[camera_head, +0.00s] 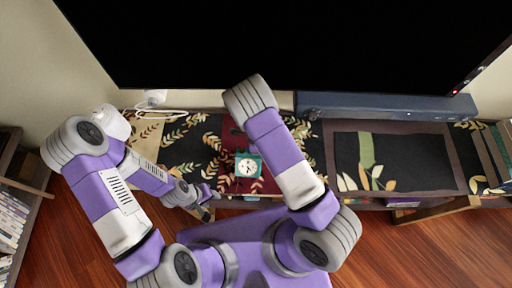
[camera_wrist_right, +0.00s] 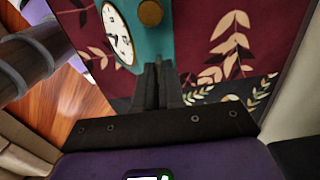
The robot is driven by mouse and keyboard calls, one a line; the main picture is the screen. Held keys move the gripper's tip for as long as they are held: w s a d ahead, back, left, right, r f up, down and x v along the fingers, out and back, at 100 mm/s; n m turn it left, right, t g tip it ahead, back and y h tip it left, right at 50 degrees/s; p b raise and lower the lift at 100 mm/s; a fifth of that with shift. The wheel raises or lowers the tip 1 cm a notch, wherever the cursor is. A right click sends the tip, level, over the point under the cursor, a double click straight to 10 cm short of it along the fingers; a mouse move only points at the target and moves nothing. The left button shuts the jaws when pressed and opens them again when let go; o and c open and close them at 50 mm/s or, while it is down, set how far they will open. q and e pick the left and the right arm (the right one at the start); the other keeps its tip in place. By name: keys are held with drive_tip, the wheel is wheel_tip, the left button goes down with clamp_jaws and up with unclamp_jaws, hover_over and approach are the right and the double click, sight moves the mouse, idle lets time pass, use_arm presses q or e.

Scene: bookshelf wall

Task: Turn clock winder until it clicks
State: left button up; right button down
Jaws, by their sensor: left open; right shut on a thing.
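The teal clock (camera_head: 248,165) with a white dial is on the dark red part of the patterned cloth. In the right wrist view, the clock (camera_wrist_right: 178,40) shows its dial at left and a round brass knob (camera_wrist_right: 150,13) on its teal side. My right gripper (camera_wrist_right: 157,68) is shut at the clock's near edge, with the knob beyond the fingertips. What lies between its fingers is hidden. In the head view I cannot see the right gripper. My left gripper (camera_head: 208,213) is open and empty, left of the clock at the shelf's front edge.
A large black screen (camera_head: 290,40) hangs behind the shelf, with a dark blue bar (camera_head: 390,106) below it. A white object with a cable (camera_head: 155,98) lies at back left. Books (camera_head: 12,215) stand at far left.

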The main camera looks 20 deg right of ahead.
drive_tip(key=shift+m+p, duration=0.75)
drive_tip(key=shift+m, duration=1.55)
drive_tip(key=c, duration=1.2)
unclamp_jaws()
drive_tip(key=shift+c, duration=0.2)
wheel_tip(320, 180, up, 8)
drive_tip(key=shift+f+p, duration=0.2)
drive_tip(key=shift+p, duration=0.25)
